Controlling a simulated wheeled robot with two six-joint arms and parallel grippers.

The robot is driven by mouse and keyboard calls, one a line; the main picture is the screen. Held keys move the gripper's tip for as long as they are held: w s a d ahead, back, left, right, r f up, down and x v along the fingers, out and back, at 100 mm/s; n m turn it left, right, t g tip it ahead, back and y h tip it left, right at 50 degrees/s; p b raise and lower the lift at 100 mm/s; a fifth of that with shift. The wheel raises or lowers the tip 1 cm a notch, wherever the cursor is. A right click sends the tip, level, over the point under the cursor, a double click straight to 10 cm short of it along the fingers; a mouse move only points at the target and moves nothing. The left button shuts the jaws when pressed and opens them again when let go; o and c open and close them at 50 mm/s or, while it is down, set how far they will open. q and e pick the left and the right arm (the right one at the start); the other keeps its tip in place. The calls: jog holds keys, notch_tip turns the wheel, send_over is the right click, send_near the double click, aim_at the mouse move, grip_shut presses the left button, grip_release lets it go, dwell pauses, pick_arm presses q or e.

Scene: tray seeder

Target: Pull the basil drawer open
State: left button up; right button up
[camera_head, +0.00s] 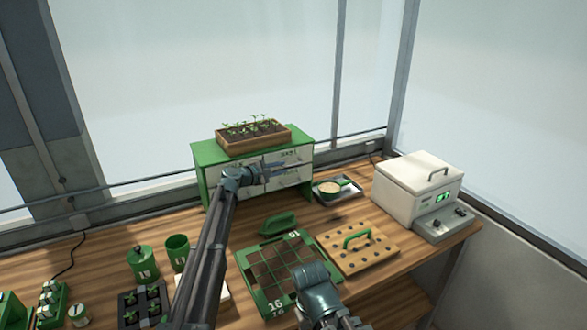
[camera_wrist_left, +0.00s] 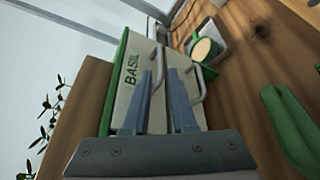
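The green cabinet (camera_head: 208,160) stands at the back of the table, with white drawer fronts. In the left wrist view the drawer front labelled BASIL (camera_wrist_left: 127,98) shows beside the green cabinet edge, turned on its side. It looks closed. Its grey bar handle (camera_wrist_left: 158,68) lies between the tips of my left gripper (camera_wrist_left: 162,80). The fingers stand apart, and I cannot tell whether they touch the handle. In the head view my left gripper (camera_head: 276,170) is in front of the drawers and partly hides them. My right gripper (camera_head: 318,292) is low in the centre; its fingers are not clear.
A second drawer handle (camera_wrist_left: 198,84) is close to the left fingers. A wooden planter (camera_head: 252,143) sits on the cabinet.

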aim_at(293, 165)
pick_arm(q)
jog(key=b+x, duration=0.1)
jog(key=x, duration=0.6)
jog(key=shift+w+d, duration=0.15)
jog(key=shift+d, duration=0.05)
grip_shut()
dwell(1.2)
